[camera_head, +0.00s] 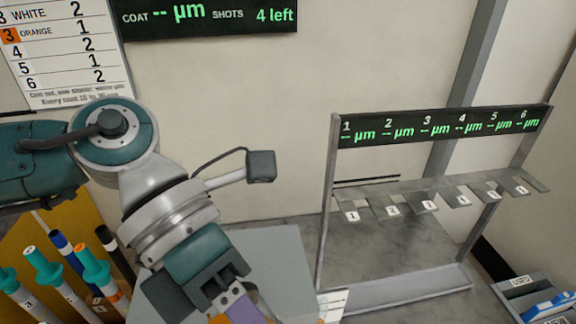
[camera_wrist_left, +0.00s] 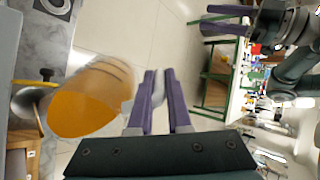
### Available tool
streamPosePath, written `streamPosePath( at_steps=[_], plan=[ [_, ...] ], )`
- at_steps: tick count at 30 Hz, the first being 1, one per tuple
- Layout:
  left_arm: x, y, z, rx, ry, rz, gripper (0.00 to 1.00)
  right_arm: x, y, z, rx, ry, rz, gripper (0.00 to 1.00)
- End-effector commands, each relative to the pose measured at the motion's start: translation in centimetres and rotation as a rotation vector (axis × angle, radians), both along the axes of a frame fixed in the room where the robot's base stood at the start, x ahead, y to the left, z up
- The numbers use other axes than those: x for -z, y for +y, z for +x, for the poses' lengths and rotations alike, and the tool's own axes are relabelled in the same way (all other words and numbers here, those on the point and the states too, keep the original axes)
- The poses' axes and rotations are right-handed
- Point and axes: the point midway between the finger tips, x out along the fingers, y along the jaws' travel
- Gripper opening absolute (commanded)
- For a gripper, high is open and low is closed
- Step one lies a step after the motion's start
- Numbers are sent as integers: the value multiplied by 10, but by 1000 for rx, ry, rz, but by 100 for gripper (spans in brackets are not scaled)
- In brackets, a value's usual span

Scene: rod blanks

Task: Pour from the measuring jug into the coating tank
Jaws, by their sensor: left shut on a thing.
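My left gripper (camera_wrist_left: 158,90), with purple fingers, is shut on the measuring jug (camera_wrist_left: 95,92), seemingly by its pale handle. The jug is see-through, has scale marks and holds orange liquid; it looks strongly tilted in the left wrist view. In the head view my left gripper (camera_head: 236,303) is at the bottom edge, and the jug is mostly out of frame. Purple finger-like parts (camera_wrist_left: 225,27) at the wrist view's top seem to be my right gripper.
A rack (camera_head: 400,190) with numbered slots and micrometre displays stands right. Teal-capped rods (camera_head: 45,268) stand at the lower left. A blue item lies in a grey tray (camera_head: 520,287) at the lower right. A green-framed table (camera_wrist_left: 238,80) shows in the wrist view.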

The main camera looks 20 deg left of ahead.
Motion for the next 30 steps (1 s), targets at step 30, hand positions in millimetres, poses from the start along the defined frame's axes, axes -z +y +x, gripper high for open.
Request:
streamPosePath(
  at_steps=[30],
  plan=[
    [-5,6,2,0,20,-71,0,14,0,0,0,1,1,56]
  ],
)
